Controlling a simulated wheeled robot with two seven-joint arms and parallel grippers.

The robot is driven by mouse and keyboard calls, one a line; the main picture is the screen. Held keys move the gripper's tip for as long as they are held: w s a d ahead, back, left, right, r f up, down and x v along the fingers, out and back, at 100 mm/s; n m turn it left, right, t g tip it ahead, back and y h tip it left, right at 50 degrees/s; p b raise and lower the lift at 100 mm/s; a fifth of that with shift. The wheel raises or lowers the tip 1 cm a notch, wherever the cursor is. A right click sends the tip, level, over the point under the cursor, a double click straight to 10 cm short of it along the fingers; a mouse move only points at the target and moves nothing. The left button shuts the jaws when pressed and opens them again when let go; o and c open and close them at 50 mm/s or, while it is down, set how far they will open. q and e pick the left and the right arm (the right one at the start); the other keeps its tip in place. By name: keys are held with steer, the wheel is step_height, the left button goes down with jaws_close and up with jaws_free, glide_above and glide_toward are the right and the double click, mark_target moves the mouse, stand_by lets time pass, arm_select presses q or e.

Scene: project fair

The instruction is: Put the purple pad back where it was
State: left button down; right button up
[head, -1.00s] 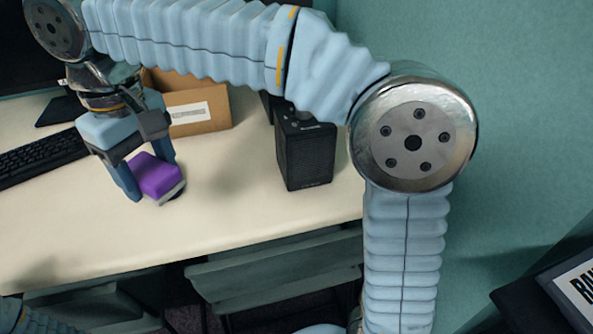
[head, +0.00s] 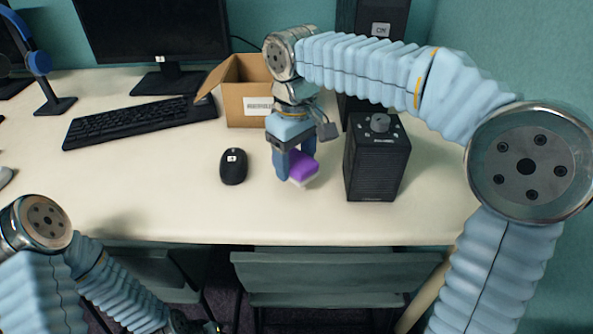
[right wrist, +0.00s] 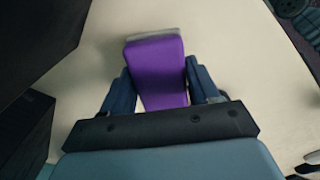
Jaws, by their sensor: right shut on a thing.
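The purple pad (head: 302,166) has a light grey edge layer and is held low, close to the cream desk top (head: 190,217). I cannot tell whether it touches the desk. My right gripper (head: 295,170) is shut on it, between the mouse and the black speaker. In the right wrist view the pad (right wrist: 157,73) sits between the two blue fingers of my right gripper (right wrist: 161,90), its pale edge pointing away. My left arm shows at the lower left in the head view, but its gripper cannot be made out.
A black speaker (head: 377,165) stands just right of the pad. An open cardboard box (head: 246,92) is behind it. A black mouse (head: 233,167) lies to its left, with a keyboard (head: 140,122) and monitor (head: 150,30) farther back. The front of the desk is clear.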

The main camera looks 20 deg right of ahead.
mark_target(297, 157)
steer(key=shift+d+f, duration=0.15)
steer(key=shift+f, duration=1.55)
steer(key=shift+f, duration=0.2)
steer(key=o, duration=1)
step_height(297, 157, up, 12)
steer(key=shift+r+p, duration=0.25)
steer(key=shift+p, duration=0.55)
